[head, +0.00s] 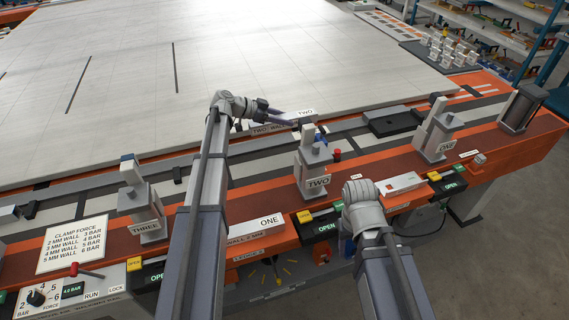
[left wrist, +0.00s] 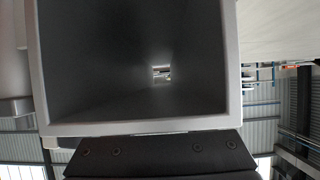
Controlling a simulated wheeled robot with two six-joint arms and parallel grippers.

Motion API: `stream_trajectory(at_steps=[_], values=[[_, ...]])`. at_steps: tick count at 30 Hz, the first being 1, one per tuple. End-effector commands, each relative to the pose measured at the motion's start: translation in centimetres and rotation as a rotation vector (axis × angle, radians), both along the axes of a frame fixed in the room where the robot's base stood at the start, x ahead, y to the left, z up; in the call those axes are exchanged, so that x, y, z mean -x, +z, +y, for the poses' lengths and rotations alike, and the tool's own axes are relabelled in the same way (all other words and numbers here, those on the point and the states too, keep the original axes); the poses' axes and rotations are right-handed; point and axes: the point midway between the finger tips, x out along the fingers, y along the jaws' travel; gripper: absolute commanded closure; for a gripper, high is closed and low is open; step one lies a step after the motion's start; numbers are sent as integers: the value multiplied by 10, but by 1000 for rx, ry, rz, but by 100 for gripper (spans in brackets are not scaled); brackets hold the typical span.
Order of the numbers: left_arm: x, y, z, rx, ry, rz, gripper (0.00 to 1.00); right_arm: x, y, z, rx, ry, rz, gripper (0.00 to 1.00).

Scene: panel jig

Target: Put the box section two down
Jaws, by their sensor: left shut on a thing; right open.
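Box section two (head: 268,128) is a pale rectangular tube marked TWO, just behind the clamp marked TWO (head: 317,182), by the rail at the panel's front edge. My left gripper (head: 285,116) is shut on it. In the left wrist view, the tube's open end (left wrist: 140,128) fills most of the picture, and I look down its hollow inside. Whether its underside touches the rail cannot be seen. My right gripper (head: 362,190) is empty above the bench's front edge, right of clamp TWO; its fingers are mostly hidden by the wrist.
A pale piece marked ONE (head: 258,234) lies on the bench front, with another pale block (head: 402,183) to the right. Clamps THREE (head: 143,215) and ONE (head: 436,138) stand either side. The large white panel (head: 220,60) is clear. A force card (head: 73,243) lies at left.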

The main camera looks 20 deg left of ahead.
Motion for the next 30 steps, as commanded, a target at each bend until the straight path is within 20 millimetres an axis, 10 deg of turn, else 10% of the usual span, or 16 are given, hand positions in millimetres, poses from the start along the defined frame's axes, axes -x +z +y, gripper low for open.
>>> stream_trajectory(at_steps=[30], values=[[0,-81,0,1,0,-1,100,0,-82,0,0,1,0,46]])
